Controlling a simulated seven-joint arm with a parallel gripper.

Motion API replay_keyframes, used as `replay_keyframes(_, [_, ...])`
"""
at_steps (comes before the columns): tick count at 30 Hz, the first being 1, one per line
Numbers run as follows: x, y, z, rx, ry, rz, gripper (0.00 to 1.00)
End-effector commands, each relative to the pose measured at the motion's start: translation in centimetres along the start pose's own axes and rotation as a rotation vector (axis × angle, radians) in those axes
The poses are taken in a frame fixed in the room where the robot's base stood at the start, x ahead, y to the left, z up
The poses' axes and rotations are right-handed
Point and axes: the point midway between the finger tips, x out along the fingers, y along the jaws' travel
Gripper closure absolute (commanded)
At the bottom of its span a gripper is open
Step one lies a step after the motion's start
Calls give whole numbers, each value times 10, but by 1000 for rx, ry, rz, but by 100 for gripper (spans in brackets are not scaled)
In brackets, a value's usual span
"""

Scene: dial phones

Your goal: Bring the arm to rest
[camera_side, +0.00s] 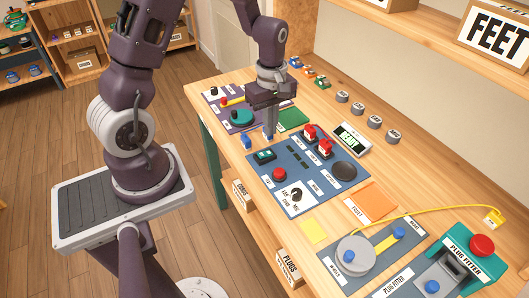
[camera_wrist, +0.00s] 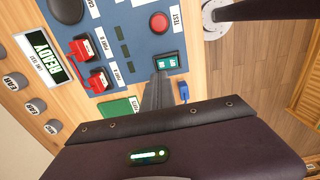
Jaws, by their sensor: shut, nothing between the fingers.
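My gripper (camera_side: 269,134) points straight down over the wooden bench, with its fingers shut together and nothing between them. In the side view its tips are just past the far left corner of the blue test panel, between a small blue plug and a green pad. In the wrist view the shut fingers (camera_wrist: 160,85) reach toward the panel's green-lit rocker switch (camera_wrist: 167,62). I cannot tell whether the tips touch anything. The blue test panel (camera_side: 330,184) carries a red button (camera_side: 279,174), a dial (camera_side: 296,194) and two red-topped phone plugs in ports.
A display reading READY (camera_side: 350,139) stands behind the panel. Several grey caps (camera_side: 358,109) line the bench's back. A purple panel (camera_side: 240,124) lies left. The winder (camera_side: 355,255) and plug fitter (camera_side: 465,262) are at the near right, with a yellow cord (camera_side: 430,212). Space above the bench is open.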

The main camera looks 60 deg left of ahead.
Motion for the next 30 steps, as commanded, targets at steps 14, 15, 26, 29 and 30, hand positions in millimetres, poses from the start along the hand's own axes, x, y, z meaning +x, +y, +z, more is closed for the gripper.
replay_keyframes(14, [-42,-1,14,150,10,57,100])
replay_keyframes(15, [-64,-5,22,248,20,91,100])
replay_keyframes(26, [-210,-130,95,1312,287,356,100])
replay_keyframes(29, [-216,-154,100,1463,352,379,100])
replay_keyframes(30, [-217,-159,101,1499,367,382,100])
